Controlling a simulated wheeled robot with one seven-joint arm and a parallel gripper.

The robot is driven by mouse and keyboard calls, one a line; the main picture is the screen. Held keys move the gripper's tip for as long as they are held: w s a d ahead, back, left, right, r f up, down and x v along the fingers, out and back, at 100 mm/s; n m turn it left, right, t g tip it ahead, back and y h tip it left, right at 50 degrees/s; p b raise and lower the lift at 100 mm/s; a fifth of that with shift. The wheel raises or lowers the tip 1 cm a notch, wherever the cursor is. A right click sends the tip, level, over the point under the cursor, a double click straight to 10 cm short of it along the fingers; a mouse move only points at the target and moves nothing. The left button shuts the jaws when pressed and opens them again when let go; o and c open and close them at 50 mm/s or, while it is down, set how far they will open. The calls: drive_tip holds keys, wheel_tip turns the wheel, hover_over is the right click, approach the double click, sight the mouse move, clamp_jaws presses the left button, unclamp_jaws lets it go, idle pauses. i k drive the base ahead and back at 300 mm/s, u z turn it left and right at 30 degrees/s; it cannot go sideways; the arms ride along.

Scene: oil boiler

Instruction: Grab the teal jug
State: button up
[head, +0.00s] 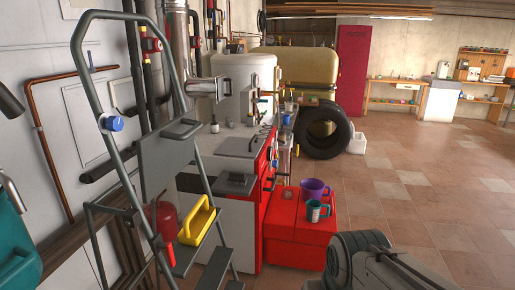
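A small teal jug (314,211) with a handle on its right side and a pale marking on its front stands upright on the red box (300,229), near the box's right side. A purple jug (316,188) stands just behind it on the same box. Grey parts of what looks like my own arm fill the bottom right corner, in front of the red box. My gripper's fingers do not show, so I cannot see what they hold.
A large teal object (20,255) is cut off at the left edge. Tiled floor (400,185) is clear at right.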

sight(318, 211)
drive_tip(key=z, duration=0.1)
drive_tip(key=i, duration=1.65)
drive_tip(key=z, duration=0.6)
drive_tip(key=i, duration=1.4)
drive_tip(key=z, duration=0.35)
